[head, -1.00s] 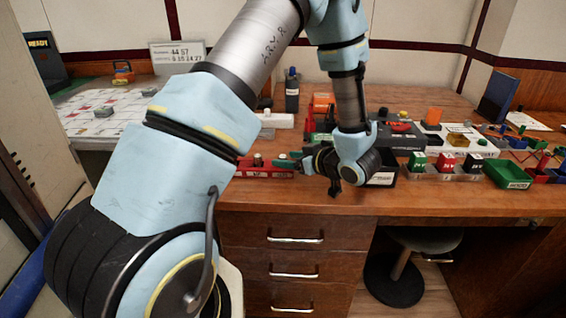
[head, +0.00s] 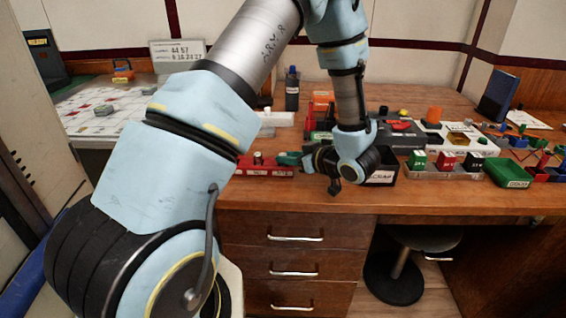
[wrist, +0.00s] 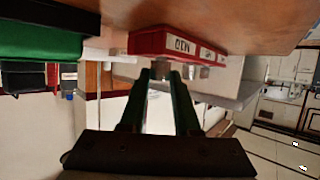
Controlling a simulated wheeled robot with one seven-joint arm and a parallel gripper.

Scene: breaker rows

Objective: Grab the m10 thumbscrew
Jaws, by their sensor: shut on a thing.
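A red tray (head: 265,171) with white labels sits near the desk's front edge. In the wrist view the same tray (wrist: 150,42) appears upside down, with a label that seems to read M10. My gripper (head: 281,159) is at the tray's right end, just above it. In the wrist view the two dark green fingers of my gripper (wrist: 160,74) are close together, shut on a small silver thumbscrew (wrist: 160,73) at their tips, mostly hidden. Another silver piece (wrist: 188,72) shows just beside the fingers. In the head view one small thumbscrew (head: 258,158) stands in the tray.
A black labelled bin (head: 382,178) stands right of my gripper. Farther right are a tray with green, red and black blocks (head: 445,174) and a green bin (head: 508,173). A dark bottle (head: 292,92) stands behind. The desk's front strip is clear.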

